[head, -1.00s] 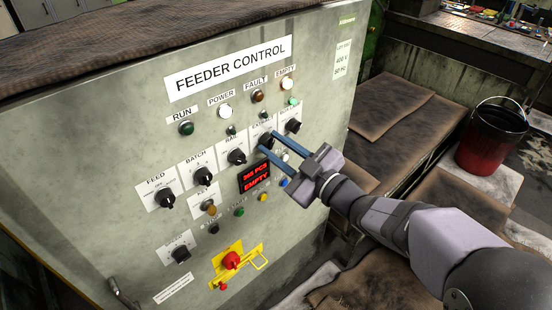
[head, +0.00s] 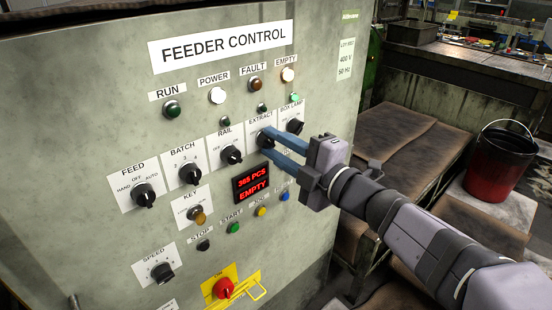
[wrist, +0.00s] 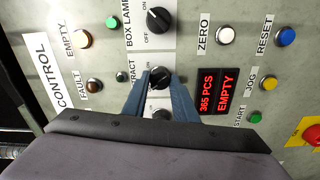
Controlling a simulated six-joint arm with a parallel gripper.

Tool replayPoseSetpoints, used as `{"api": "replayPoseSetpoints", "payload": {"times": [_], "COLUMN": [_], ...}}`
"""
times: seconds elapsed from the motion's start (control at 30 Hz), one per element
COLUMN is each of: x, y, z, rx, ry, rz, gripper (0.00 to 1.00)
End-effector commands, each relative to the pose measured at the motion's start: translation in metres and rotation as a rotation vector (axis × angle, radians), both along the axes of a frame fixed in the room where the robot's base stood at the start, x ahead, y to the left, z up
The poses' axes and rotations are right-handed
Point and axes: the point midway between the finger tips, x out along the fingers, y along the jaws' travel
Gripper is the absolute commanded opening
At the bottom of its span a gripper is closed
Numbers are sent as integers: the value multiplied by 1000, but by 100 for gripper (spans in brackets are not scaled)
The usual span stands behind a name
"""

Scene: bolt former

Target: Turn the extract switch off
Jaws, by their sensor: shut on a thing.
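The extract switch (head: 266,138) is a black rotary knob on a white plate labelled EXTRACT, in the row of knobs on the grey feeder control panel (head: 90,120). My gripper (head: 268,143) reaches in from the right with its two blue fingers at this knob. In the wrist view the extract knob (wrist: 160,76) sits between the two blue fingertips, which are shut on it. The plate's position marks are largely hidden by the fingers, so I cannot tell which setting the knob points to.
The box lamp knob (head: 295,126) is close on the right and the rail knob (head: 232,155) on the left. A red lit display (head: 252,184) is just below. A red emergency button (head: 223,288) sits lower. A red bucket (head: 497,160) stands far right.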

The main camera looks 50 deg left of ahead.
Motion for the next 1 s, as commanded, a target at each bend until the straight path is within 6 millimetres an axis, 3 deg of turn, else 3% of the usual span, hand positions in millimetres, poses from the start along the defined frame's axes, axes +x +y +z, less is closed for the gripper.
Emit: {"api": "replayPoseSetpoints", "payload": {"times": [0.33,0.87,0.9,0.97,1.0], "x": [-1,-1,-1,-1,-1], "y": [0,0,0,0,0], "z": [0,1,1,1,1], "rx": [2,1,1,1,1], "ry": [-158,-187,-187,-187,-186], "rz": [2,2,2,2,2], "gripper": [3,3,28,42,44]}}
